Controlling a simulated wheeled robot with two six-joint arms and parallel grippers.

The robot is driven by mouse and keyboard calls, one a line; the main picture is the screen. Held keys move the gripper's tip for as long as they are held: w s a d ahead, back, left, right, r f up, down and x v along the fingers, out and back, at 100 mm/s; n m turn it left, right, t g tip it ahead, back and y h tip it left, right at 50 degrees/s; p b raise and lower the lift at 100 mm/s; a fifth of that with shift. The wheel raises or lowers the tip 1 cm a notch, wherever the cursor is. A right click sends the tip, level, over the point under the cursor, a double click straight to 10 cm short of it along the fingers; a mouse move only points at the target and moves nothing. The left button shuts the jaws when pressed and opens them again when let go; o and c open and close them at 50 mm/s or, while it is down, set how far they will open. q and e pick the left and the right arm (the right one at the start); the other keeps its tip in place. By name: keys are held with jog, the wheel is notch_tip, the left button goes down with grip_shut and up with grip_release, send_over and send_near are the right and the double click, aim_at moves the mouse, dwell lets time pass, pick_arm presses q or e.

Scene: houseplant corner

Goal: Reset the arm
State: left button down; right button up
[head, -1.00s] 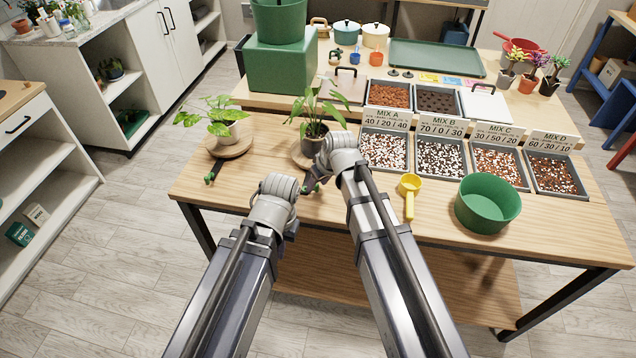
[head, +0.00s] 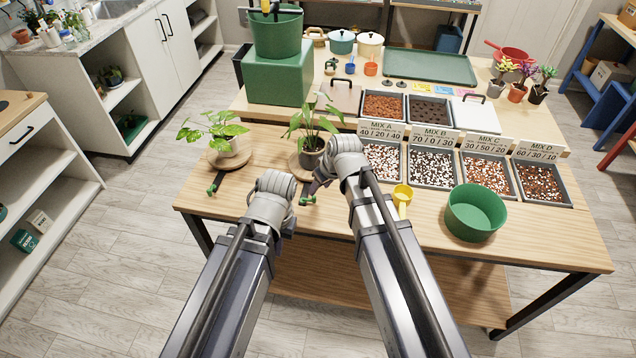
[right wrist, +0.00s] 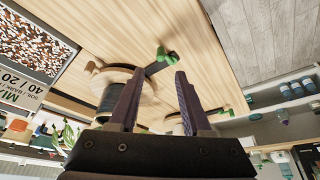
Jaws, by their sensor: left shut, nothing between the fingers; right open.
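My right gripper (right wrist: 156,86) is open, with nothing between its dark fingers in the right wrist view. In the head view its wrist (head: 345,155) is above the table's front part, near the middle potted plant (head: 311,143). My left gripper is shut and empty. Its grey wrist (head: 270,192) is left of the right one, over the table's front edge, and hides most of its fingers. A small green-ended tool (head: 308,198) lies near the right gripper; a green-ended tool also shows beyond the fingertips in the right wrist view (right wrist: 165,56).
Another plant (head: 228,146) stands on a round board at the left, with a green-ended tool (head: 213,188) before it. Several mix trays (head: 432,166), a yellow scoop (head: 402,196) and a green tub (head: 476,212) fill the right. The floor (head: 130,250) at left is clear.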

jog(key=shift+s+r, duration=0.1)
jog(key=shift+r, duration=0.1)
dwell(0.3)
jog(key=s+f+m+g+h, duration=0.1)
jog(key=s+m+g+h, duration=0.1)
jog(key=s, duration=1.5)
jog(key=shift+s+a+f+g+h, duration=0.15)
jog(key=shift+a+f+g+h, duration=0.1)
jog(key=shift+g+h, duration=0.7)
